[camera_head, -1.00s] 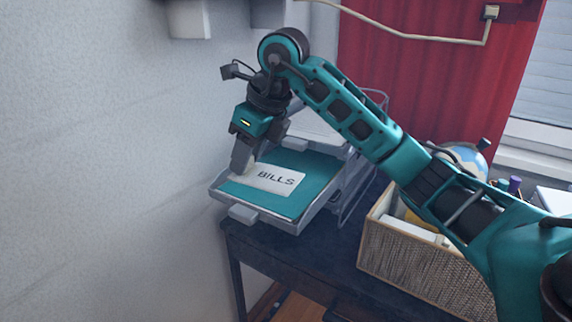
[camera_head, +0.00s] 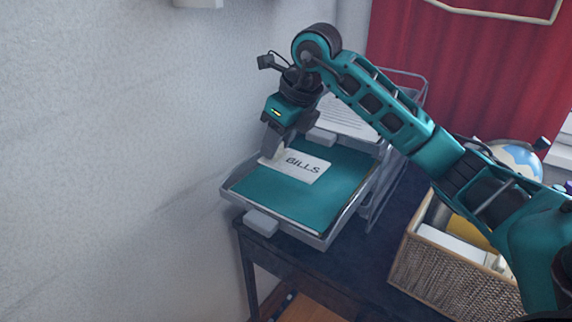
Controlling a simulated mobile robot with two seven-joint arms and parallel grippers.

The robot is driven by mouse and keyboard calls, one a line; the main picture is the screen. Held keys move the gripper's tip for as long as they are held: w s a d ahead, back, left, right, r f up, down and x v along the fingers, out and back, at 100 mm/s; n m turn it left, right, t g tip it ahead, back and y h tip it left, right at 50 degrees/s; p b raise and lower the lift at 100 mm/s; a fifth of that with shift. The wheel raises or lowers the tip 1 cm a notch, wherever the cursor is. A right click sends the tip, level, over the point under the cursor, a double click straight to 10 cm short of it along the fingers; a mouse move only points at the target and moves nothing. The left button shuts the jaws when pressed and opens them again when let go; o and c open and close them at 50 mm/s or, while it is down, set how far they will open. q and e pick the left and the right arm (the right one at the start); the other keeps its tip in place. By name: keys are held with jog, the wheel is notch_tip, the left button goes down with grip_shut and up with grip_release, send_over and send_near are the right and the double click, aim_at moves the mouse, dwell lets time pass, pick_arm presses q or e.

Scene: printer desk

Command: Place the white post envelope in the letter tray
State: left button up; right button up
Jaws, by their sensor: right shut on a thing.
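The white envelope (camera_head: 297,168) marked "BILLS" is over the teal surface inside the grey letter tray (camera_head: 283,232). I cannot tell whether it lies flat on that surface or is just above it. My right gripper (camera_head: 272,155) is shut on the envelope's left end, pointing down at the tray's back left part. The fingertips partly cover that end. My left gripper is out of view.
The tray stands on a dark desk (camera_head: 340,262) close to the white wall (camera_head: 110,150). A wicker basket (camera_head: 440,270) with papers is at the right, partly behind my right arm. A globe (camera_head: 518,160) and a red curtain (camera_head: 480,70) are behind.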

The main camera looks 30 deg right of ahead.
aim_at(282, 157)
jog(key=shift+f, duration=0.85)
notch_tip(282, 157, down, 3)
jog(key=shift+f+b, duration=0.1)
jog(key=shift+b, duration=0.25)
jog(key=shift+f, duration=0.2)
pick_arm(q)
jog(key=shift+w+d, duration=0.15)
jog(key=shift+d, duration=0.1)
pick_arm(e)
jog(key=shift+f, duration=0.3)
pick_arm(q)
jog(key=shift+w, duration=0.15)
pick_arm(e)
jog(key=o, duration=1)
jog(key=shift+r, duration=0.1)
